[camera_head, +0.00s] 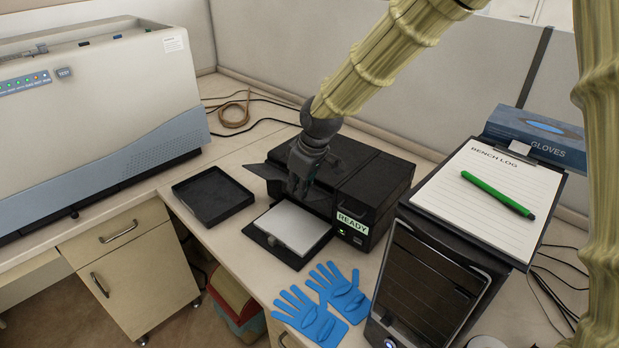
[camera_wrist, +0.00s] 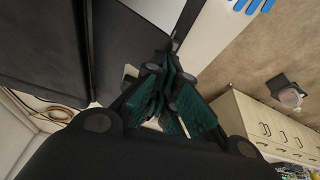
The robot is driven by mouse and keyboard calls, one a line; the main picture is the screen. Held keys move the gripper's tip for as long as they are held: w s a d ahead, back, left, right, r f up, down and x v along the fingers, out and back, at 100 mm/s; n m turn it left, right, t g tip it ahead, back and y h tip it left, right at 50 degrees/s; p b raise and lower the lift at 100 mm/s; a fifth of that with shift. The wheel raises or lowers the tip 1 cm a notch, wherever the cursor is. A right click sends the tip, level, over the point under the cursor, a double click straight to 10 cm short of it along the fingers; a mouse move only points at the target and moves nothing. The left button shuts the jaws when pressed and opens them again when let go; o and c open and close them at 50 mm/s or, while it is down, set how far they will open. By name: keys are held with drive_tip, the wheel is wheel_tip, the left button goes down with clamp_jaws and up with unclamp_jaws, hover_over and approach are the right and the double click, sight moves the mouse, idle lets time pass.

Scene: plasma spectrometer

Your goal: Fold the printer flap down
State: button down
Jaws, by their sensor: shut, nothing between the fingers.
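The black printer (camera_head: 350,180) stands on the bench with a "READY" label on its front. A tray with white paper (camera_head: 293,228) sticks out at its front. A dark flap-like panel (camera_head: 265,171) juts out at the printer's left side, partly hidden behind my gripper. My gripper (camera_head: 298,188) is shut and empty, over the printer's front left part above the paper. In the wrist view the gripper's green-lined fingers (camera_wrist: 172,95) are together beside a dark panel (camera_wrist: 130,45). I cannot tell whether they touch it.
An empty black tray (camera_head: 212,196) lies left of the printer. Blue gloves (camera_head: 325,300) lie in front. A computer tower (camera_head: 425,285) carrying a clipboard (camera_head: 490,195) stands at right. A large instrument (camera_head: 100,100) fills the left. Cables run behind.

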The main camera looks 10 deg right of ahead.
wheel_tip(320, 180, down, 6)
drive_tip(key=s+a+b, duration=0.2)
idle(0.5)
idle(0.5)
drive_tip(key=s+a+r, duration=0.1)
drive_tip(key=s+r, duration=0.4)
drive_tip(key=r, duration=0.7)
drive_tip(key=shift+r, duration=0.25)
drive_tip(key=shift+s+a, duration=0.1)
idle(0.4)
